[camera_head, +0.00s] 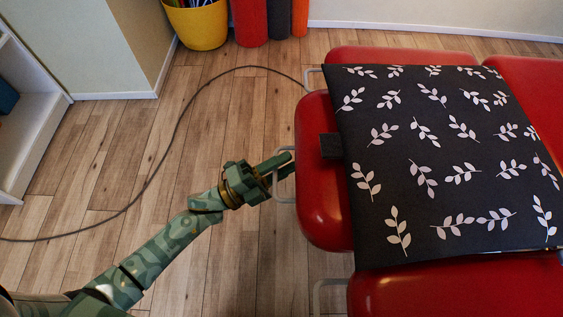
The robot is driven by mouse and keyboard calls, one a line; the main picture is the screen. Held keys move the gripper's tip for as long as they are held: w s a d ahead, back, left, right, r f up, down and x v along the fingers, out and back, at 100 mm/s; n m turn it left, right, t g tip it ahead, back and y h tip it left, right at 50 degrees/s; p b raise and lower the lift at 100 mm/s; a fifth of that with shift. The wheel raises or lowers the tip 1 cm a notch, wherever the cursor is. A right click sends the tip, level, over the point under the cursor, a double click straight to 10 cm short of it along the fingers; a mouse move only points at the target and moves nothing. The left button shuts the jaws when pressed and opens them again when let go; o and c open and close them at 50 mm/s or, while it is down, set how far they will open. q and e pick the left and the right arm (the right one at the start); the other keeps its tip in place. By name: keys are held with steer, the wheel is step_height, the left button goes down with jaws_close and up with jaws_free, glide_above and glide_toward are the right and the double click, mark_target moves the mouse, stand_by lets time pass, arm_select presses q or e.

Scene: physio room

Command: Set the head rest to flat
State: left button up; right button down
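The head rest (322,205) is a red padded section at the near end of the treatment table, between two other red pads. A black cloth (385,205) with pale leaf sprigs covers much of its top. A thin pale metal bar (276,194) loops out from the head rest's left edge. My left gripper (281,167), green, reaches in from the lower left with its fingertips at this bar. The fingers lie close together, and I cannot tell whether they grip the bar. The head rest's tilt is hard to judge from above. My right gripper is not in view.
Red pads flank the head rest at the back (385,54) and front (450,290). A grey cable (166,150) curves over the wooden floor to the table. A yellow bucket (200,25) and upright rolls (250,20) stand at the back. White shelving (30,125) is at left.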

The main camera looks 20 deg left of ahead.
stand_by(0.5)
